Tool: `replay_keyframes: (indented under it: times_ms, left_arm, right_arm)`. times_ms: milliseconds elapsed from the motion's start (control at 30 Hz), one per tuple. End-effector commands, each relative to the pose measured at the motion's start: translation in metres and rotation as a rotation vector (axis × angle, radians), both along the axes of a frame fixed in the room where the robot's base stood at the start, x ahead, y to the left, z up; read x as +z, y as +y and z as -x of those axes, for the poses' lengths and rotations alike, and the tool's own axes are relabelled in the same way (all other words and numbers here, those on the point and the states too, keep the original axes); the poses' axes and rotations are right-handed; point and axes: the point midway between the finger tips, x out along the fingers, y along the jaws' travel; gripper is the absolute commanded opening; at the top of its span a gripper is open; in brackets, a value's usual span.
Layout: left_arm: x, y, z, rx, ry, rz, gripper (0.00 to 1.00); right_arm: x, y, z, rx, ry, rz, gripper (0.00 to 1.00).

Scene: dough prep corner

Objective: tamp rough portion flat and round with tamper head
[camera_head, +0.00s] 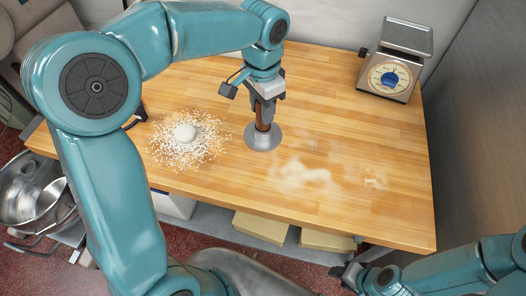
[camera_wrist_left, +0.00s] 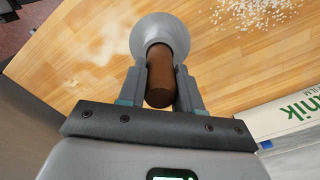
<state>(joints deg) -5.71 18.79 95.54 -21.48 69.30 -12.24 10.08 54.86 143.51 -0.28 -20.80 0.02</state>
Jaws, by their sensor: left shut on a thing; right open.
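The tamper has a brown handle (camera_wrist_left: 160,88) and a round metal head (camera_head: 262,138). My left gripper (camera_head: 265,108) is shut on the handle and holds the tamper upright, head down, over the middle of the wooden table. Whether the head touches the wood I cannot tell. The rough portion (camera_head: 185,132) is a small pale rounded lump to the left of the tamper, in a scatter of white crumbs or flour (camera_head: 205,151). The tamper head (camera_wrist_left: 160,32) also shows in the left wrist view, apart from the white scatter (camera_wrist_left: 250,12). My right gripper (camera_head: 346,274) is empty below the table's front edge.
The wooden table (camera_head: 345,120) has bare room right of the tamper, with faint flour smears (camera_head: 305,175). A dial scale (camera_head: 395,65) stands at the back right. Metal bowls (camera_head: 30,188) sit lower left, off the table. A wall runs behind.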

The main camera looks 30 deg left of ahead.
Motion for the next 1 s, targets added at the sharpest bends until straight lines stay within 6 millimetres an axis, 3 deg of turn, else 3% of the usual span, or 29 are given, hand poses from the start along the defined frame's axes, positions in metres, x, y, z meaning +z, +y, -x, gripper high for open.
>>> replay_keyframes:
  times_ms: [600, 1000]
  left_arm:
    - [0.030, 0.000, 0.000, 0.000, -0.002, 0.000, 0.00]
    - [0.031, 0.000, 0.000, 0.000, -0.002, 0.000, 0.00]
  right_arm:
    - [0.025, 0.000, 0.000, 0.000, 0.000, 0.000, 0.43]
    - [0.026, 0.000, 0.000, 0.000, 0.000, 0.000, 0.43]
